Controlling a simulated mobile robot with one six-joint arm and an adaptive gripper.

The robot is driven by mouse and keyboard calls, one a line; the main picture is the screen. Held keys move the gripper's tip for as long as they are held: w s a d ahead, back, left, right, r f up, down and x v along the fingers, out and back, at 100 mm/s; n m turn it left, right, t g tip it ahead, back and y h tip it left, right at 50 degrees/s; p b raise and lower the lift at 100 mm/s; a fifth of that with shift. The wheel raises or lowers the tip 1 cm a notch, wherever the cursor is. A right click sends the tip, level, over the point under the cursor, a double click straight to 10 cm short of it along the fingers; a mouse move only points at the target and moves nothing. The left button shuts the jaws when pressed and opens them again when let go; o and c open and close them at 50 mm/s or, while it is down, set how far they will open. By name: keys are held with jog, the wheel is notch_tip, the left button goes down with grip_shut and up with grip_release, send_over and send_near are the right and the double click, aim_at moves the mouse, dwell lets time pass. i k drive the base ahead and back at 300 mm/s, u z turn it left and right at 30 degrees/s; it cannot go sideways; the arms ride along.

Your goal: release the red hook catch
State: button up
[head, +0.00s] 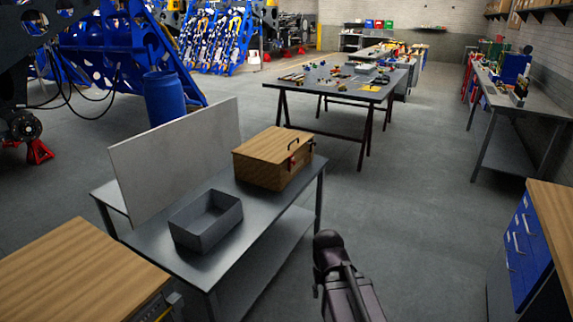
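A wooden box (262,166) with a lid stands shut on the metal table, at its far right end. A small red catch (291,163) shows on the box's right-facing side, and a second small reddish piece (311,144) sits further back on the same side. A dark handle (294,144) is between them. The catches are too small to tell whether either is hooked or free. A dark part of my arm (343,280) rises from the bottom edge, right of the table and apart from the box. My gripper's fingers cannot be seen.
An open grey bin (206,220) stands on the metal table (257,214), left of the box. An upright pale panel (178,160) stands behind it. A wood-topped bench (70,278) is at lower left, blue drawers (528,245) at right. The floor right of the table is clear.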

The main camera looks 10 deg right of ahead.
aim_at(289, 162)
jog(key=z, duration=0.1)
jog(key=i, duration=0.95)
jog(key=z, duration=2)
jog(key=i, duration=0.3)
jog(key=u, duration=0.6)
